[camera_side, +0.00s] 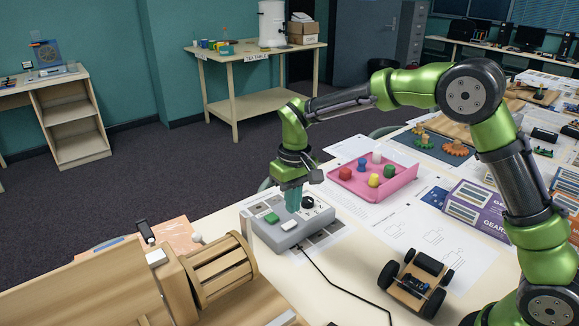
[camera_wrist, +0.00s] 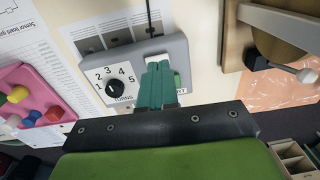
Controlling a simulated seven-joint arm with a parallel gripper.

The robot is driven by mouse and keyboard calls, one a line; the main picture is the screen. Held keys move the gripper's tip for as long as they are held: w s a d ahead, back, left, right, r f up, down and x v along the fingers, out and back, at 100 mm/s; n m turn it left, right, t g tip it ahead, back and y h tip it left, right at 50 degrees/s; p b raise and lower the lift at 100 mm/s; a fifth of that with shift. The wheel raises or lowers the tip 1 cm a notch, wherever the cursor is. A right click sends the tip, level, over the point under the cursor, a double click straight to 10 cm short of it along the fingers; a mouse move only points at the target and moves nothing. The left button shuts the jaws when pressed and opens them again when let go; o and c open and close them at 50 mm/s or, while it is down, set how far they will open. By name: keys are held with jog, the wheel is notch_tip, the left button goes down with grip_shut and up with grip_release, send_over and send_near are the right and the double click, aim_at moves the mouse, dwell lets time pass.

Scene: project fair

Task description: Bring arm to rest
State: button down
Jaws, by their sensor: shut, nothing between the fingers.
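My gripper (camera_side: 293,198) has teal fingers that are shut and empty, pointing down at a grey control box on the table. In the wrist view the gripper (camera_wrist: 158,84) covers part of the box (camera_wrist: 122,62). The box (camera_side: 290,226) has a green button (camera_side: 272,218), a white button (camera_side: 289,225) and a black dial. The dial (camera_wrist: 117,92) is marked with numbers and the word TURNS. I cannot tell whether the fingertips touch the box. My green and dark grey arm reaches in from the right.
A pink tray (camera_side: 398,184) with several coloured pegs lies behind the box. A small wheeled car (camera_side: 415,283) stands in front right. A wooden drum device (camera_side: 218,268) stands at left. A black cable (camera_side: 345,291) runs from the box. Papers cover the table between.

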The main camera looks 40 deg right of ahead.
jog(key=s+d+r+m+t, duration=0.1)
jog(key=s+r, duration=0.3)
jog(key=s, duration=0.4)
jog(key=s+d+r+m+t+y, duration=0.1)
jog(key=s+d+r+t, duration=0.2)
jog(key=s, duration=0.4)
jog(key=s+d+r+m+t, duration=0.1)
jog(key=s+r+t, duration=0.2)
jog(key=s+r, duration=0.3)
jog(key=s, duration=0.2)
jog(key=shift+s+d+m+y, duration=0.3)
jog(key=shift+d+y, duration=0.1)
jog(key=w+a+f+n+g+h, duration=0.1)
jog(key=w+f+n, duration=0.1)
jog(key=w, duration=0.9)
jog(key=w+a+f+n+g+h, duration=0.1)
jog(key=w+a+f+n+g, duration=0.1)
jog(key=w, duration=0.9)
jog(key=shift+w+f+g, duration=0.3)
jog(key=shift+f, duration=0.15)
jog(key=shift+a, duration=0.1)
